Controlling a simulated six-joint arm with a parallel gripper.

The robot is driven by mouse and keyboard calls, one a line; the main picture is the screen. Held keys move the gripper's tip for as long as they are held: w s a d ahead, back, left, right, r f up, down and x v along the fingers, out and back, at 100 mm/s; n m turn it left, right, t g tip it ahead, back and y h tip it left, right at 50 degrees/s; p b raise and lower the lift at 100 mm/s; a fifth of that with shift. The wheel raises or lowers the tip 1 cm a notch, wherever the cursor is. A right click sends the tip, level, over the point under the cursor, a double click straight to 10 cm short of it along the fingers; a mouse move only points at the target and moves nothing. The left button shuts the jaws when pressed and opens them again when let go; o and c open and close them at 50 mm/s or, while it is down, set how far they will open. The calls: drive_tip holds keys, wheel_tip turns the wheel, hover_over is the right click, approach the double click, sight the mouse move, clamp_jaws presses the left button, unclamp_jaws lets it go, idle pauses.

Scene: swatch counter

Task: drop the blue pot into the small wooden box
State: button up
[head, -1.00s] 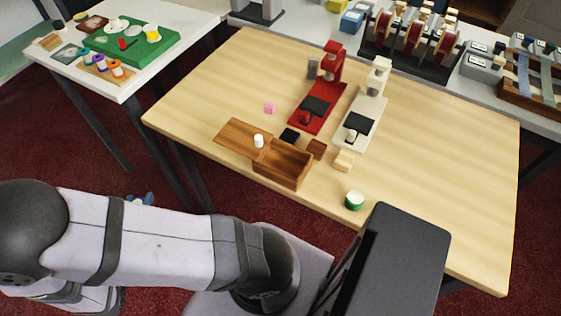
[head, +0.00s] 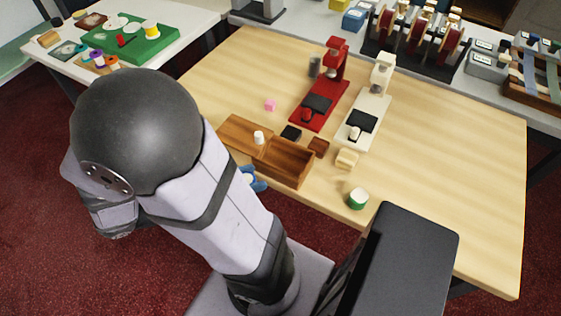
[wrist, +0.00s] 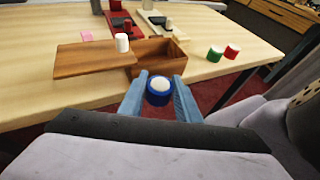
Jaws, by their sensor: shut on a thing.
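The blue pot (wrist: 159,97) has a white top and sits between the two light-blue fingers of my gripper (wrist: 159,80), which is shut on it. In the head view the pot (head: 247,178) and gripper (head: 257,182) show partly past my arm, by the near side of the box. The small wooden box (head: 270,170) is open at the top, on the table's near edge; it also shows in the wrist view (wrist: 174,62), just beyond the fingertips. The pot is outside the box. Its height against the rim is hard to tell.
A wooden lid (head: 238,132) lies left of the box with a white cylinder (head: 258,137) on it. A green pot (head: 357,200) stands to the right; a red pot (wrist: 232,51) shows beside it. Red (head: 325,92) and cream (head: 366,110) machines stand behind. The table's right is clear.

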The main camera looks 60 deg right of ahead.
drive_tip(key=s+d+r+m+g+y+p, duration=0.1)
drive_tip(key=d+r+p, duration=0.5)
drive_tip(key=p, duration=0.6)
drive_tip(key=s+d+r+m+g+y+p, duration=0.2)
drive_tip(key=d+r+m+g+p, duration=0.1)
drive_tip(key=p, duration=0.9)
wheel_tip(320, 180, up, 4)
drive_tip(key=d+m, duration=0.1)
drive_tip(key=d, duration=0.1)
drive_tip(key=shift+s+d+f+g+y, duration=0.15)
drive_tip(key=shift+d+g+y, duration=0.15)
drive_tip(key=shift+d+g, duration=0.1)
drive_tip(key=shift+f, duration=0.1)
wheel_tip(320, 180, down, 6)
drive_tip(key=b, duration=0.5)
drive_tip(key=shift+a+b, duration=0.1)
drive_tip(key=shift+b, duration=0.3)
drive_tip(key=o, duration=1.1)
drive_tip(key=shift+o, duration=0.2)
